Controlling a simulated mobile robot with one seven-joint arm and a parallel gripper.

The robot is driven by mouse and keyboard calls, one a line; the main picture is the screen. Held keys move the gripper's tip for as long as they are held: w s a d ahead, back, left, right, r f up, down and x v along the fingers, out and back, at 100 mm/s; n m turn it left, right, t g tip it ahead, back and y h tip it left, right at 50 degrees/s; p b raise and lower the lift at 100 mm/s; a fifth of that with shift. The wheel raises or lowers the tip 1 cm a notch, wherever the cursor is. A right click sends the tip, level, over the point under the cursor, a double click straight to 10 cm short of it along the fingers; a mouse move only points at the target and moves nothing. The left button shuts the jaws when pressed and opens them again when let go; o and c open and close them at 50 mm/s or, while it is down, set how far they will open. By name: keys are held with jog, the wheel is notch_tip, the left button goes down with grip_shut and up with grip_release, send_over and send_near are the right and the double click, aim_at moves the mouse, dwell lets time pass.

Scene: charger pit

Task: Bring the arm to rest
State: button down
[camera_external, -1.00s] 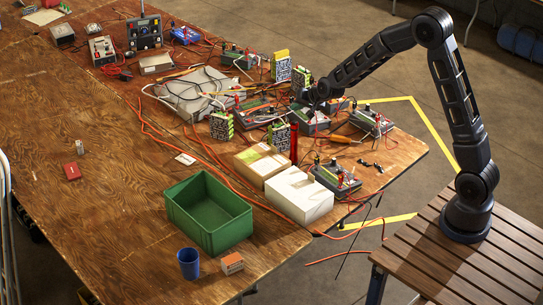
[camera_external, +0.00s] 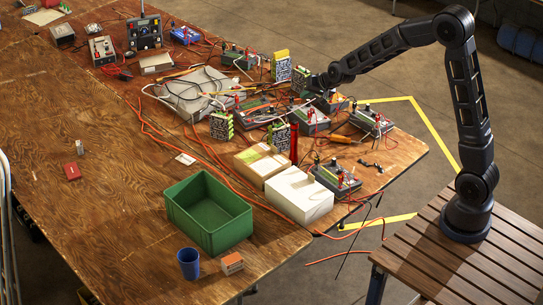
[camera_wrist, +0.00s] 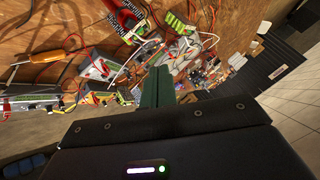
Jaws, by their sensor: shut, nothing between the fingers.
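My arm rises from the slatted wooden stand at the right and bends over the far right part of the workbench (camera_external: 110,205). My gripper (camera_external: 312,88) is above the cluster of charger boxes, near a box with an orange part (camera_external: 333,102). In the wrist view my gripper's green fingers (camera_wrist: 157,88) are together with nothing between them. Behind the fingers, grey devices and cables lie on the wooden bench top. In the external view the fingertips are small and partly lost against the boxes, so I cannot tell their exact height.
Several grey charger boxes (camera_external: 309,121), patterned battery packs (camera_external: 222,126) and orange cables crowd the bench's right part. A white box (camera_external: 299,197), a green crate (camera_external: 208,240) and a blue cup (camera_external: 188,262) stand towards the front. The bench's left part is mostly clear.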

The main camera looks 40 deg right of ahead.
jog(key=s+d+r+n+g, duration=0.1)
jog(key=s+r, duration=0.3)
jog(key=s, duration=0.3)
jog(key=s+d+r+n, duration=0.2)
jog(key=s+r, duration=0.2)
jog(key=s, duration=0.3)
jog(key=s+d+r+n+g, duration=0.1)
jog(key=s+r, duration=0.4)
jog(key=s, duration=0.3)
jog(key=s+d+n+g, duration=0.1)
jog(key=s+d, duration=0.1)
jog(key=s, duration=1)
jog(key=s+d+n+g+h, duration=0.1)
jog(key=s+d, duration=0.2)
jog(key=s, duration=1)
jog(key=shift+d+n, duration=0.25)
jog(key=shift+n, duration=0.15)
